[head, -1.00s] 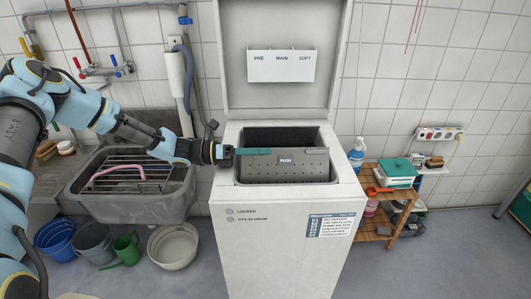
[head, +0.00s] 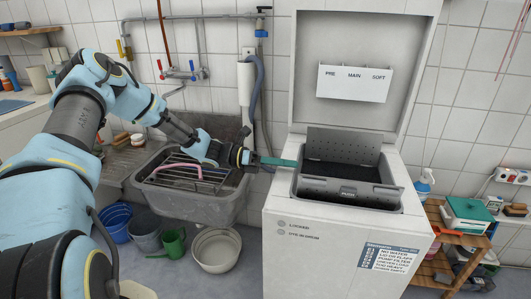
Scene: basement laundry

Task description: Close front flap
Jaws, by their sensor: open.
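The white top-loading washer (head: 345,250) stands right of centre with its lid (head: 350,60) raised. In its top opening, a grey perforated flap (head: 343,145) stands upright at the back. The front flap (head: 348,194), grey and marked PUSH, lies low at the front of the opening; I cannot tell if it is latched. Dark drum space shows between the two. My gripper (head: 288,162) reaches in from the left, its green fingers at the left rim beside the upright flap. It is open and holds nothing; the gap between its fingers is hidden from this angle.
A grey sink (head: 190,195) with a rack and pink hose is left of the washer, under wall pipes (head: 200,20). Buckets (head: 217,249) and a green watering can (head: 173,243) stand below. A wooden shelf (head: 440,255) with supplies stands close on the right.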

